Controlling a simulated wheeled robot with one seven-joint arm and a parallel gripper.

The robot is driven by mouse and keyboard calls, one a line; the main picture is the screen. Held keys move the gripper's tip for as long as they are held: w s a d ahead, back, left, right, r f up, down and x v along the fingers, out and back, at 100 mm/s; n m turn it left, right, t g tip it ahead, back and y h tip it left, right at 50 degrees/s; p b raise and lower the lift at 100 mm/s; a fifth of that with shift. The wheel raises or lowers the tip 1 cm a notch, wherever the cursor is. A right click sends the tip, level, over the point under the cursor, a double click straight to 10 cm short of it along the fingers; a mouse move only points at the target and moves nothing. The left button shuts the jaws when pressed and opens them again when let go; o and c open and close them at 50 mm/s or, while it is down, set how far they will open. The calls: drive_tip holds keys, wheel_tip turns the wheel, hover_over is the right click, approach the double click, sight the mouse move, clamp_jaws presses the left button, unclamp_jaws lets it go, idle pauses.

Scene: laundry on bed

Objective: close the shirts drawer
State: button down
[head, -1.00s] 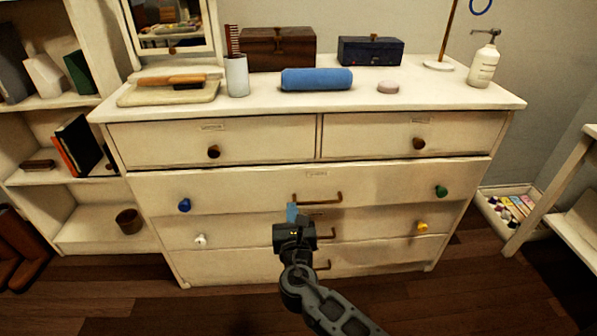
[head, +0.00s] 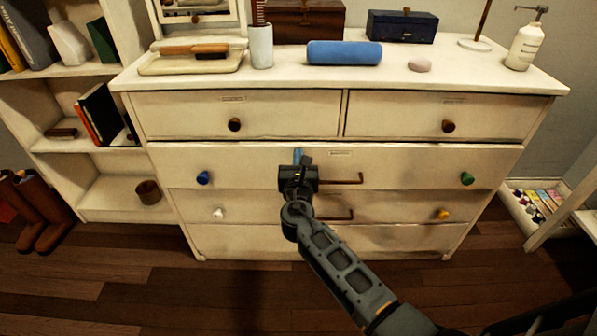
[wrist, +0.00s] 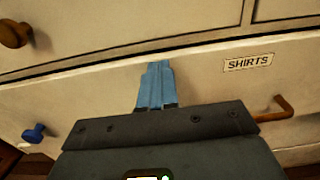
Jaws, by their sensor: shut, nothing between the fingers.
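The shirts drawer (head: 400,165) is the wide drawer below the two small top drawers, with a blue knob (head: 203,178), a green knob (head: 467,178) and a bronze bar handle (head: 345,181). Its "SHIRTS" label (wrist: 248,62) is readable in the wrist view. The drawer front looks nearly flush, with a thin dark line along its top edge; I cannot tell if a small gap is left. My gripper (head: 298,157) is shut and empty. Its blue fingertips (wrist: 155,85) point at the drawer front, left of the label; contact is unclear.
The dresser top (head: 450,75) holds a blue roll (head: 344,52), boxes and a pump bottle (head: 524,45). A shelf unit (head: 65,142) stands at left with boots (head: 45,215) beside it. A tray (head: 535,207) lies on the floor at right. Wooden floor in front is clear.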

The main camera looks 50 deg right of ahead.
drive_tip(key=shift+x, duration=0.85)
drive_tip(key=shift+d, duration=0.1)
drive_tip(key=shift+b+x, duration=0.35)
drive_tip(key=shift+x, duration=0.85)
drive_tip(key=shift+r, duration=0.15)
